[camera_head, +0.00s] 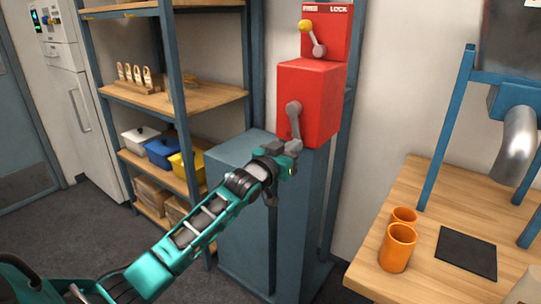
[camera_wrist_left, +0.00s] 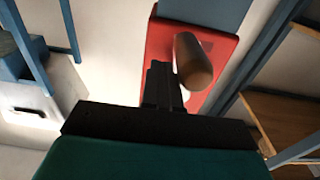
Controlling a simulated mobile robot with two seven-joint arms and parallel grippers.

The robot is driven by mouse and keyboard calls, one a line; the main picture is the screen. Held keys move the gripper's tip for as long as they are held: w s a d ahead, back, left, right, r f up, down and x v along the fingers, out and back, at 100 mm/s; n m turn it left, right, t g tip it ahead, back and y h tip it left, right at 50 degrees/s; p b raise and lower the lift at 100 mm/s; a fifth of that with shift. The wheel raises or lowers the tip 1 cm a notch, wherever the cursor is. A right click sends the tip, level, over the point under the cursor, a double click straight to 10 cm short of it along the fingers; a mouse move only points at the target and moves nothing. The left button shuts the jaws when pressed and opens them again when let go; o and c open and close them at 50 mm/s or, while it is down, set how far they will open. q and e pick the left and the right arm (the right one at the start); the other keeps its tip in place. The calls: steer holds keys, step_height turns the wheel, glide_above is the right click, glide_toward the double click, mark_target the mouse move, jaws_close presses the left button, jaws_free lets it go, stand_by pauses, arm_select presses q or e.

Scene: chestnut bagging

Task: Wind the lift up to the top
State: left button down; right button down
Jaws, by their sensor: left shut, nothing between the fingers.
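A red box (camera_head: 308,105) stands on a blue-grey cabinet and bears a grey crank (camera_head: 293,118), whose arm points down. My left gripper (camera_head: 290,149) is at the crank's lower end. In the left wrist view its fingers (camera_wrist_left: 160,75) are shut and empty, beside a brownish cylindrical handle (camera_wrist_left: 193,62) in front of the red surface (camera_wrist_left: 222,48). I cannot tell whether they touch the handle. Above the box, a lever with a yellow knob (camera_head: 305,26) leans left on a red panel (camera_head: 338,30); the right label reads LOCK. My right gripper is not in view.
The blue-grey cabinet (camera_head: 245,215) stands below the box. A wooden table (camera_head: 420,190) at right carries orange cups (camera_head: 397,248), a dark mat (camera_head: 467,254) and a blue frame with a metal spout (camera_head: 518,145).

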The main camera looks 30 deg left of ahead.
arm_select(q)
steer(key=shift+g, duration=0.3)
steer(key=a+f, duration=0.1)
steer(key=f, duration=0.1)
steer(key=a+f, duration=0.1)
steer(key=a, duration=0.1)
steer(key=shift+w+f, duration=0.2)
steer(key=shift+f, duration=0.15)
steer(key=shift+r, duration=0.25)
steer(key=shift+d+r, duration=0.15)
steer(key=shift+d, duration=0.15)
steer(key=shift+d+p, duration=0.35)
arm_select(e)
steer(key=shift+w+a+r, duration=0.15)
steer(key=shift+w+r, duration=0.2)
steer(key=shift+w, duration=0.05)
